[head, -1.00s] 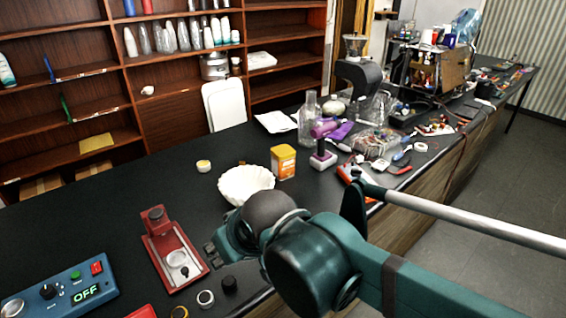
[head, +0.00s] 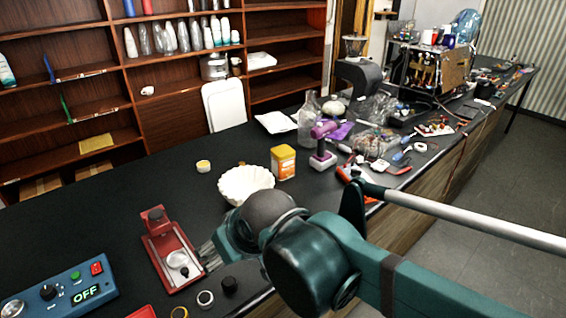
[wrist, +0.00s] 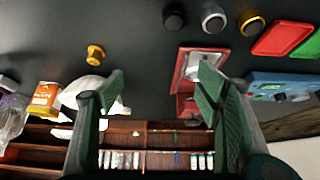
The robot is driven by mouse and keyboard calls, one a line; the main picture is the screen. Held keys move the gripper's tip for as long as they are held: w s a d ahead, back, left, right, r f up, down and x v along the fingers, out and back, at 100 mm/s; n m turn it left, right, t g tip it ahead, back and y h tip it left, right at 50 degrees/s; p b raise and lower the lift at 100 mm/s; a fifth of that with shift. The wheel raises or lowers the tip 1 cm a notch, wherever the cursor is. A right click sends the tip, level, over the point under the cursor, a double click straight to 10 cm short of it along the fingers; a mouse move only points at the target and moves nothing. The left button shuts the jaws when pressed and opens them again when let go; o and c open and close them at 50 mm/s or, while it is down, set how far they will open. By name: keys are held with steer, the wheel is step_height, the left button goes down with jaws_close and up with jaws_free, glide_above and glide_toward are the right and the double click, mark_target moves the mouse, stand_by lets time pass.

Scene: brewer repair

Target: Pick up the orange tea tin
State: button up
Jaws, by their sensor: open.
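The orange tea tin (head: 283,163) stands upright on the dark counter, just right of a white fluted bowl (head: 245,184) in the head view. In the wrist view the tin (wrist: 43,98) is at the far left, beyond the left finger and beside the bowl (wrist: 84,92). My gripper (wrist: 160,78) is open and empty, its green fingers wide apart. In the head view my gripper (head: 208,256) is low, in front of the bowl and beside the red press-like device (head: 172,248), away from the tin. My wrist partly hides the fingers there.
A small yellow-topped cup (head: 203,166) is left of the bowl. A blue control box (head: 62,290) is at front left. The counter behind the bowl is mostly clear.

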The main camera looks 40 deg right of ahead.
steer(key=r, duration=0.1)
step_height(320, 180, up, 6)
steer(key=n+g+p, duration=0.5)
steer(key=n+p, duration=0.7)
steer(key=p, duration=0.3)
glide_above(283, 151)
steer(key=s+a, duration=0.3)
steer(key=a, duration=1.1)
steer(key=w+d+f+n+p, duration=0.1)
steer(key=d+f, duration=0.1)
steer(key=d, duration=0.2)
steer(key=w+d+f+n+g+p, duration=0.1)
steer(key=d+f+p, duration=0.1)
steer(key=d, duration=0.2)
steer(key=w+d+f+n+p, duration=0.1)
steer(key=d+f+n, duration=0.1)
steer(key=d, duration=0.3)
steer(key=shift+d+f+g, duration=0.1)
steer(key=shift+f+g, duration=0.3)
steer(key=shift+f, duration=0.1)
steer(key=shift+w+d+f+n+p, duration=0.1)
steer(key=shift+d+f+n+p, duration=0.2)
steer(key=shift+d+f, duration=0.2)
steer(key=shift+f, duration=1.25)
